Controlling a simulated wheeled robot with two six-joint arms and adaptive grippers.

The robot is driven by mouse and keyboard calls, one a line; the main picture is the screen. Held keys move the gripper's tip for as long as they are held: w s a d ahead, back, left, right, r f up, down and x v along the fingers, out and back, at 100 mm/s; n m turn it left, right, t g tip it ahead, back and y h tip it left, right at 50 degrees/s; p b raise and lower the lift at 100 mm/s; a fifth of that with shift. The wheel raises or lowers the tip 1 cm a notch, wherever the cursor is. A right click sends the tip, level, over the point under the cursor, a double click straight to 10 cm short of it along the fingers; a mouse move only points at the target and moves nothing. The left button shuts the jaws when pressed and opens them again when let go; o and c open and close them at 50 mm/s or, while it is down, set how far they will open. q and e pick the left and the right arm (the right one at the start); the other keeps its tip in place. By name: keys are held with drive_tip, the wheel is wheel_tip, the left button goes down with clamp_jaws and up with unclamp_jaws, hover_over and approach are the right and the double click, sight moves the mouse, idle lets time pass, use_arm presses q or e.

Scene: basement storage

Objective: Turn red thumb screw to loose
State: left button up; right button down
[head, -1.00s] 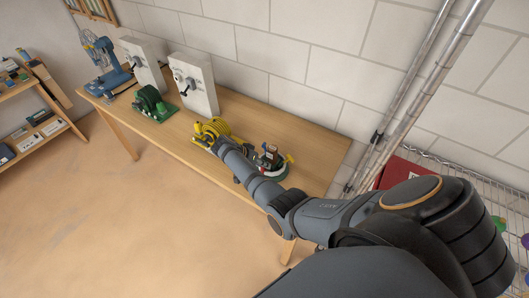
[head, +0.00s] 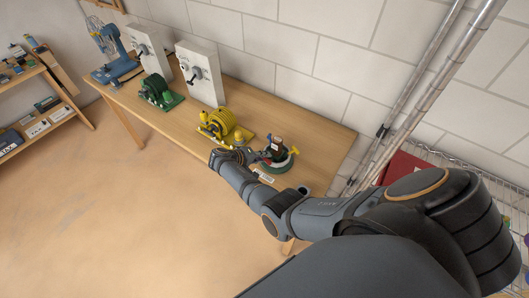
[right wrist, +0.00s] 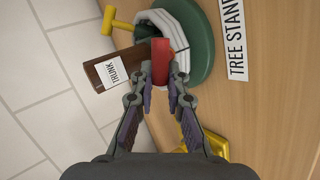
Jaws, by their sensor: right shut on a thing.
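The tree stand (head: 279,166) is on the wooden table. It has a green base, a white ring and a brown trunk (right wrist: 118,69) labelled TRUNK. The red thumb screw (right wrist: 161,52) sticks out beside the trunk in the right wrist view. My right gripper (right wrist: 160,78) is shut on it, one finger on each side. In the head view the gripper (head: 257,156) is at the left side of the stand, and the red screw is too small to make out. A yellow thumb screw (right wrist: 121,22) is on the stand's far side. My left gripper is not in view.
A yellow reel (head: 221,125) stands close to the left of the stand. A TREE STAND label (right wrist: 236,40) lies beside the base.

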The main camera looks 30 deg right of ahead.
drive_tip(key=shift+s+a+f+n+t+p, duration=0.15)
drive_tip(key=shift+f+n+t+p, duration=0.15)
drive_tip(key=shift+n, duration=0.7)
drive_tip(key=shift+s+a+f+n+t+p, duration=0.2)
drive_tip(key=shift+n+t, duration=0.1)
drive_tip(key=shift+n, duration=0.7)
drive_tip(key=c, duration=1.3)
unclamp_jaws()
drive_tip(key=shift+w, duration=0.1)
drive_tip(key=shift+c, duration=0.2)
drive_tip(key=shift+d+r, duration=0.1)
drive_tip(key=shift+r, duration=0.1)
drive_tip(key=shift+w, duration=0.1)
